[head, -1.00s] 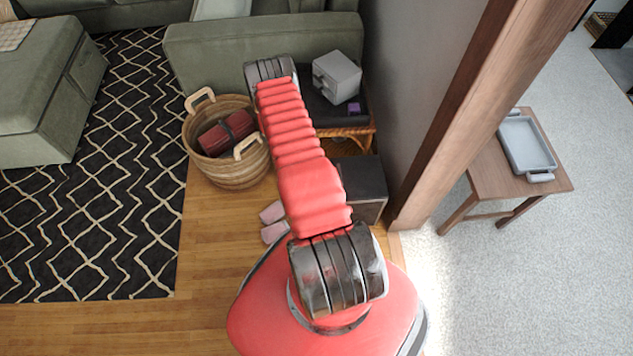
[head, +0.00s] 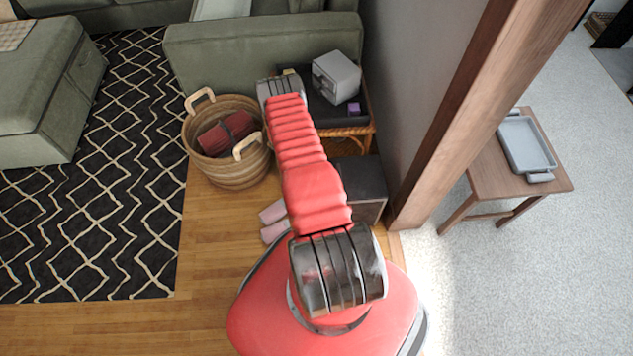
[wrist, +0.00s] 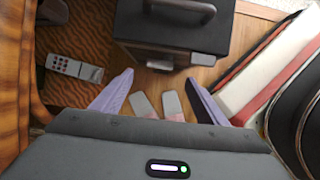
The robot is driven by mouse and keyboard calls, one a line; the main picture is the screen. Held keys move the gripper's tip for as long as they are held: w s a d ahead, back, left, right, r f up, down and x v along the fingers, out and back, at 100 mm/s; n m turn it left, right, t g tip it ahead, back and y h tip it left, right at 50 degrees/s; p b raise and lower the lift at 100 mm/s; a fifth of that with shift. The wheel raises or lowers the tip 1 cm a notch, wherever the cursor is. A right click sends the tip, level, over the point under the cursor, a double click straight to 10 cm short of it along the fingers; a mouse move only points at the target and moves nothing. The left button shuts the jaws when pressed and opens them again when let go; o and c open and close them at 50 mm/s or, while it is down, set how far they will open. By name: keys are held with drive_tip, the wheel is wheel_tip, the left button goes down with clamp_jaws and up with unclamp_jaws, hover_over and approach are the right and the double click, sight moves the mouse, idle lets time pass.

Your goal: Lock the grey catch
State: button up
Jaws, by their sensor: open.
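A dark box (wrist: 175,35) with a handle on its top stands on the wooden floor, near the top middle of the wrist view. A small grey piece (wrist: 204,59), apparently the grey catch, sits at the right of its near edge; I cannot tell its position. The same dark box (head: 364,188) shows in the head view, partly behind my arm. My gripper (wrist: 160,92) is open and empty, its two lavender fingers apart, in front of and above the box. The fingers appear clear of the box.
Pale slippers (wrist: 158,104) lie on the floor between the fingers in view. A remote (wrist: 75,67) lies on a woven shelf at left. A basket (head: 232,172) stands left of my arm.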

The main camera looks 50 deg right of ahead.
drive_tip(key=x, duration=0.8)
drive_tip(key=shift+c, duration=0.2)
drive_tip(key=c, duration=1)
drive_tip(key=shift+s+d+h, duration=0.1)
drive_tip(key=shift+s+h, duration=0.05)
drive_tip(key=shift+h, duration=0.15)
drive_tip(key=shift+r+t, duration=0.1)
drive_tip(key=shift+t, duration=0.2)
drive_tip(key=shift+a+h, duration=0.25)
drive_tip(key=shift+h, duration=0.05)
